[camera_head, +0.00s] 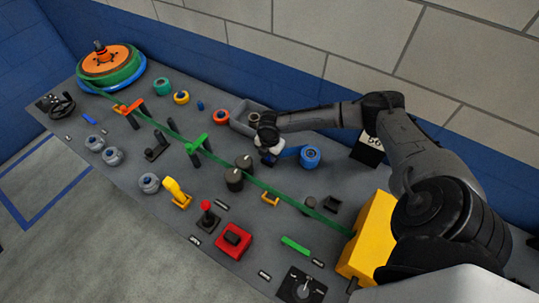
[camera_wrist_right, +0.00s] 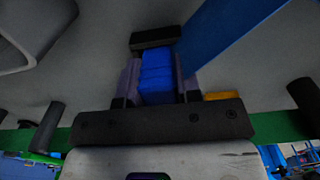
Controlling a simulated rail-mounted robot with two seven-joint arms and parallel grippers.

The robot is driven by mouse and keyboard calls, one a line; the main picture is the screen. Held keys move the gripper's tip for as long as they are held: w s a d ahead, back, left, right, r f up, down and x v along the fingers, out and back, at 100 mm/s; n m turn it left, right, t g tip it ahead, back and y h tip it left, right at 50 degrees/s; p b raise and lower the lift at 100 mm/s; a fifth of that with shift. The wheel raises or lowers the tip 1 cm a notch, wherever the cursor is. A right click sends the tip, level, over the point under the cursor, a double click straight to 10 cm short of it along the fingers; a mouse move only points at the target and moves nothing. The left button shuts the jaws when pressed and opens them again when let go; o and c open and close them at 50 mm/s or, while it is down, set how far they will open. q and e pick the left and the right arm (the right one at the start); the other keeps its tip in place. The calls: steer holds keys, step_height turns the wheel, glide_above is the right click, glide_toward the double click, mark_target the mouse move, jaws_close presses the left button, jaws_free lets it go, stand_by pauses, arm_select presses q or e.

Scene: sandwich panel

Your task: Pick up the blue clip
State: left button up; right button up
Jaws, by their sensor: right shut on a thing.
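The blue clip (camera_wrist_right: 157,75) shows in the right wrist view as a blue block between the two fingers of my right gripper (camera_wrist_right: 158,82), which is shut on it. A dark block (camera_wrist_right: 155,38) is just beyond the clip. In the head view my right gripper (camera_head: 268,155) is low over the panel, left of the blue roll. The clip cannot be made out there, as the gripper covers it. My left gripper is not in view.
A blue roll (camera_head: 310,156) with a loose blue strip (camera_head: 288,153) is right of the gripper. A grey tray (camera_head: 242,117) is behind it. Two dark cylinders (camera_head: 235,179) and a green strap (camera_head: 285,195) are in front. A yellow box (camera_head: 370,240) is at the right.

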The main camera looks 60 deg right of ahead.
steer(key=r, duration=0.4)
steer(key=shift+a+r, duration=0.2)
steer(key=shift+a, duration=0.15)
steer(key=s+a+r+p, duration=0.1)
steer(key=s+a+r, duration=0.1)
steer(key=a+r, duration=0.4)
steer(key=shift+s+a+r, duration=0.15)
steer(key=shift+a+r, duration=0.05)
steer(key=shift+a, duration=2.15)
